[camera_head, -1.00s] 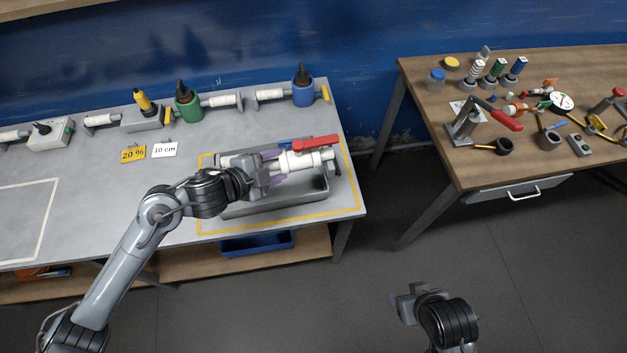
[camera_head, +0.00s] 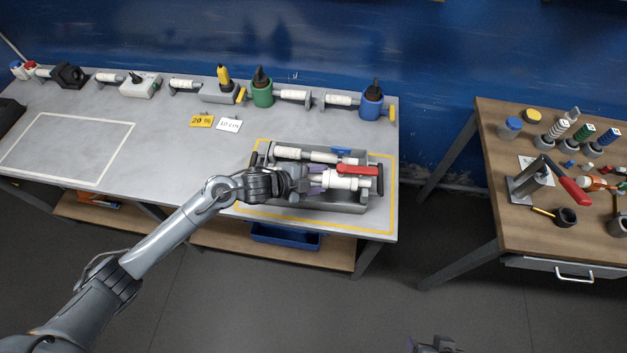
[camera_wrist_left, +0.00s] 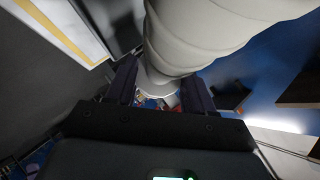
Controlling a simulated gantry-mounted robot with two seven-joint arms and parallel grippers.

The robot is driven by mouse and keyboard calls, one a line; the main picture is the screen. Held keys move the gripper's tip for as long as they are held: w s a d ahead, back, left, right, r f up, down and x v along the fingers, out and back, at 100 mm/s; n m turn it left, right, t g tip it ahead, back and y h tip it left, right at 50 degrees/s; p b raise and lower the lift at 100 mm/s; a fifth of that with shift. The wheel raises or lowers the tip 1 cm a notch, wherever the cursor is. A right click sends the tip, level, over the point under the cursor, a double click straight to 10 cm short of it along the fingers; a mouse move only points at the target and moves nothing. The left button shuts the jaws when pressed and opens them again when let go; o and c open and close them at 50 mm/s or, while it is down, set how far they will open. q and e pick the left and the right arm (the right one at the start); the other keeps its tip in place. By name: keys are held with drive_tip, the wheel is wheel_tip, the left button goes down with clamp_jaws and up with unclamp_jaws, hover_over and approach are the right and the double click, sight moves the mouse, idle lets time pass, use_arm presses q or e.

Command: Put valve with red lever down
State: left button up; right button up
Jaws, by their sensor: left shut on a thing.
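The valve with the red lever (camera_head: 357,169) has a white body (camera_head: 345,182) and lies roughly level over the front right part of a grey tray (camera_head: 335,207). My left gripper (camera_head: 316,181) is shut on its white body, which also fills the space between the fingers in the left wrist view (camera_wrist_left: 190,40). I cannot tell whether the valve touches the tray. A second white valve with a blue lever (camera_head: 310,155) lies behind it in the tray. Only a bit of my right gripper (camera_head: 435,345) shows at the bottom edge, its fingers unclear.
The tray stands inside a yellow outline (camera_head: 388,215) on the grey bench. Bottles and white pipe pieces line the bench's back, including a blue holder (camera_head: 372,103). A white outlined area (camera_head: 70,150) on the left is empty. A wooden table (camera_head: 490,140) with tools stands right.

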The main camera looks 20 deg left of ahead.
sight(314, 181)
use_arm(q)
drive_tip(key=shift+w+a+f, duration=0.3)
drive_tip(key=shift+w+f, duration=0.05)
drive_tip(key=shift+f, duration=0.6)
drive_tip(key=shift+w+a+f, duration=0.35)
drive_tip(key=shift+w+f, duration=0.05)
drive_tip(key=shift+f, duration=0.5)
drive_tip(key=shift+w+a+f, duration=0.3)
drive_tip(key=shift+w+f, duration=0.05)
drive_tip(key=shift+f, duration=0.6)
drive_tip(key=shift+f+b, duration=0.1)
drive_tip(key=shift+b, duration=0.25)
drive_tip(key=shift+f+b, duration=0.3)
drive_tip(key=shift+f, duration=0.2)
drive_tip(key=o, duration=1.3)
